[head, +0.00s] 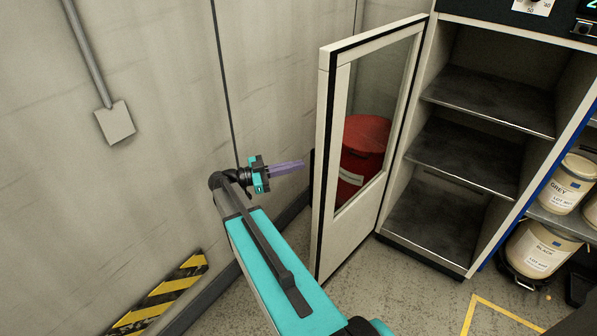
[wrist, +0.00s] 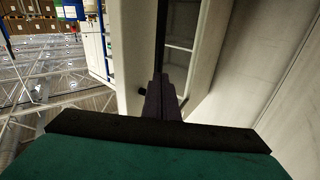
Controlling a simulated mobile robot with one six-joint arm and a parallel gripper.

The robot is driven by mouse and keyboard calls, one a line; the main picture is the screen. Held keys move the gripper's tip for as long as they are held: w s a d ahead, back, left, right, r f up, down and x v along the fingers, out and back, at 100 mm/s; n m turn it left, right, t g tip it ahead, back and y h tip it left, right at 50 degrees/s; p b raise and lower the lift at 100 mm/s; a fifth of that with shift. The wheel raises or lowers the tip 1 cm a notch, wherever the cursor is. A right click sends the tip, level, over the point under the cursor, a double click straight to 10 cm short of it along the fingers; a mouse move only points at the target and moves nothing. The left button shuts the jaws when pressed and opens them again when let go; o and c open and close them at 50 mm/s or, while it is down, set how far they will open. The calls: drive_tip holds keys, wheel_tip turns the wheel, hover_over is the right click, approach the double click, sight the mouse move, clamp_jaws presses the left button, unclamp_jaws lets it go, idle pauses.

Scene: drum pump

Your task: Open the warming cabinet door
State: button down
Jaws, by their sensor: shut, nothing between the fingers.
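The warming cabinet door (head: 328,170) has a white frame and a glass pane. It stands swung wide open to the left of the cabinet (head: 440,120), whose dark shelves are exposed. My gripper (head: 300,165) is shut and empty, with its purple fingers close to the door's free edge on the left side. In the wrist view my gripper (wrist: 162,100) points along the pale door frame (wrist: 128,60). Whether the fingertips touch the door I cannot tell.
A red drum (head: 362,150) shows through the door's glass. A concrete wall (head: 165,130) stands close on the left. Pails (head: 540,250) sit on a blue-edged rack at right. Open floor (head: 410,295) lies in front of the cabinet.

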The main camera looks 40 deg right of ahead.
drive_tip(key=w+a+f+n+t, duration=0.4)
drive_tip(key=w+n+t, duration=0.2)
drive_tip(key=w+t, duration=0.4)
drive_tip(key=w+a+f+n+t, duration=0.4)
drive_tip(key=w+n+t, duration=0.3)
drive_tip(key=w+t, duration=0.25)
drive_tip(key=w+a+f+n+t+y, duration=0.15)
drive_tip(key=a+f+n+y, duration=0.65)
drive_tip(key=a+f+y, duration=0.95)
drive_tip(key=s+a+f+n+g, duration=0.2)
drive_tip(key=s+a+f+g, duration=0.2)
drive_tip(key=s+a+f, duration=0.5)
drive_tip(key=s+a+f+n+g, duration=0.1)
drive_tip(key=s+a+f+g, duration=0.3)
drive_tip(key=s+a+f, duration=0.55)
drive_tip(key=s+d+g, duration=0.1)
drive_tip(key=s+g, duration=0.2)
drive_tip(key=s, duration=0.6)
drive_tip(key=s+d+g+h, duration=0.1)
drive_tip(key=s+g, duration=0.2)
drive_tip(key=s, duration=0.6)
drive_tip(key=s+d+r+g, duration=0.1)
drive_tip(key=s+g, duration=0.2)
drive_tip(key=s, duration=0.6)
drive_tip(key=shift+s+d+n+g, duration=0.25)
drive_tip(key=shift+d+n+g, duration=0.05)
drive_tip(key=shift+n+g, duration=0.1)
